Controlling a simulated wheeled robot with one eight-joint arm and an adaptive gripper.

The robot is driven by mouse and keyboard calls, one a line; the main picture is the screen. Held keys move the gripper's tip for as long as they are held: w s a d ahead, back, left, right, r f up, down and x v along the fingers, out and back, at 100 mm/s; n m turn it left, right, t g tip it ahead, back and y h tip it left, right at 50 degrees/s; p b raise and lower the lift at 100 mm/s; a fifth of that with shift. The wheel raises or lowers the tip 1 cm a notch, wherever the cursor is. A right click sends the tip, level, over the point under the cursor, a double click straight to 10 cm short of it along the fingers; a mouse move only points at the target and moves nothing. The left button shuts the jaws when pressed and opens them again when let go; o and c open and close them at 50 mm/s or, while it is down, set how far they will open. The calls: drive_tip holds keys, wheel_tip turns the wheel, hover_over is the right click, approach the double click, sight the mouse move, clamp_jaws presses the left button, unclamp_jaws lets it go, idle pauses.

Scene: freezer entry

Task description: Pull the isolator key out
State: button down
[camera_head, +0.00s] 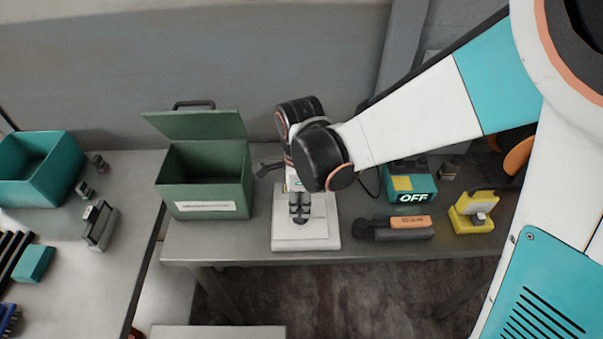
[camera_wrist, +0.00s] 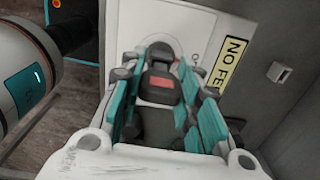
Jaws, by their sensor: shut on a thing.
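The isolator key (camera_wrist: 161,84) is dark with a red label. It shows in the wrist view between the teal finger pads, in front of a white panel (camera_wrist: 190,22) with a round mark and a yellow label. My gripper (camera_wrist: 160,100) is shut on the key. In the head view my gripper (camera_head: 299,208) points down over a white plate-like unit (camera_head: 305,242) at the front of the bench. The arm and gripper hide the key there. I cannot tell how far the key sits in the panel.
A green box (camera_head: 205,190) with its lid open stands left of the white unit. To the right are a teal box reading OFF (camera_head: 412,197), a dark tool with an orange top (camera_head: 400,226) and a yellow block (camera_head: 471,216). A teal bin (camera_head: 38,172) stands on the left table.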

sight(300, 195)
drive_tip(key=shift+r, duration=0.1)
idle(0.3)
drive_tip(key=shift+r+p, duration=1.95)
drive_tip(key=shift+r, duration=0.8)
